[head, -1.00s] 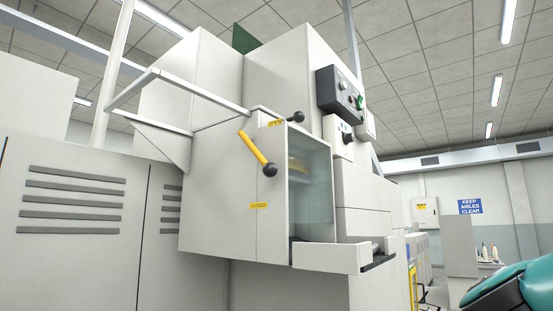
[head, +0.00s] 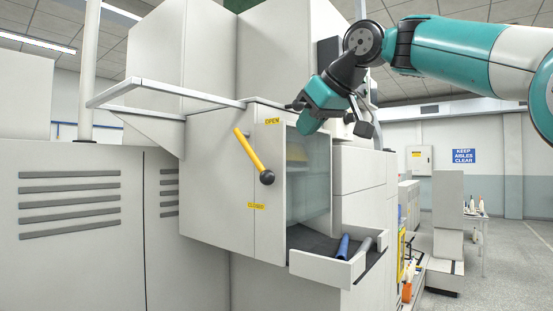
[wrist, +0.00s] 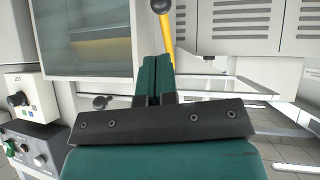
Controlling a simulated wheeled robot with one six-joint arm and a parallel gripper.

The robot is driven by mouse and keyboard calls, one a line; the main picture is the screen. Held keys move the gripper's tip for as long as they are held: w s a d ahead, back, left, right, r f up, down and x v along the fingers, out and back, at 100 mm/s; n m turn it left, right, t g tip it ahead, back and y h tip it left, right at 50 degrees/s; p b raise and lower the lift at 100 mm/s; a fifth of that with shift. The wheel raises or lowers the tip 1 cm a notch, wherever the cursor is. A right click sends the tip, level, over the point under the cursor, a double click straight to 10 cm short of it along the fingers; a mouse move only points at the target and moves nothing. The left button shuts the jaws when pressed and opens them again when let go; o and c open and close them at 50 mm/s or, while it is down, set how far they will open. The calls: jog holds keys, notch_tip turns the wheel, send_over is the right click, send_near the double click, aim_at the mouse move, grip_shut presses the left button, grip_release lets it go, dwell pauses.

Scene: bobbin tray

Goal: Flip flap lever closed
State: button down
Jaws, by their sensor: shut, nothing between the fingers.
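The yellow flap lever (head: 254,155) with a black ball knob is on the left side face of the cabinet. It slants down to the right, its knob between the yellow OPEN label (head: 272,121) and the CLOSED label (head: 255,206). In the wrist view my gripper (wrist: 154,78) is shut and empty. There the lever (wrist: 167,35) shows beyond the fingertips, its knob at the top edge.
A light rail (head: 165,88) juts out left above the lever. An open tray (head: 325,268) below the window holds a blue and a grey bobbin. Control boxes with buttons (wrist: 30,145) are at the left of the wrist view. The space left of the lever is open.

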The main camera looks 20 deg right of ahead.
aim_at(271, 172)
jog(key=p+x, duration=0.1)
jog(key=x, duration=1.2)
